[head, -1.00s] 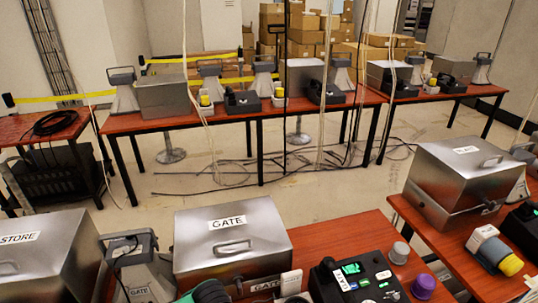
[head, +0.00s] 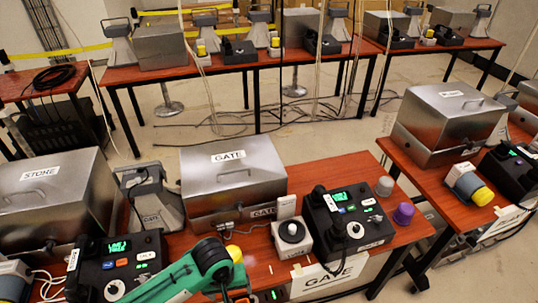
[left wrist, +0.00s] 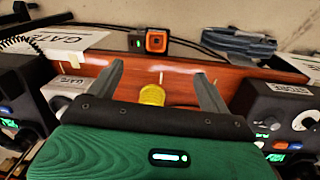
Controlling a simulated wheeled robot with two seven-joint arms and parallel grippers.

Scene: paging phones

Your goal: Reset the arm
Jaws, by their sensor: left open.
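My left arm (head: 175,282) is green and comes in from the bottom left of the head view, in front of the box labelled GATE. Its gripper shows best in the left wrist view, where my left gripper (left wrist: 159,72) has two grey fingers standing apart. A ribbed yellow piece (left wrist: 151,95) shows between the fingers; I cannot tell how far beyond them it is. No finger is seen to touch it. My right gripper is in neither view.
The GATE box (head: 235,185) stands on the red-brown table, with a black phone console (head: 345,225) to its right. Another phone console (head: 118,262) and the STORE box (head: 50,200) are at the left. A purple knob (head: 404,213) stands near the table's right edge.

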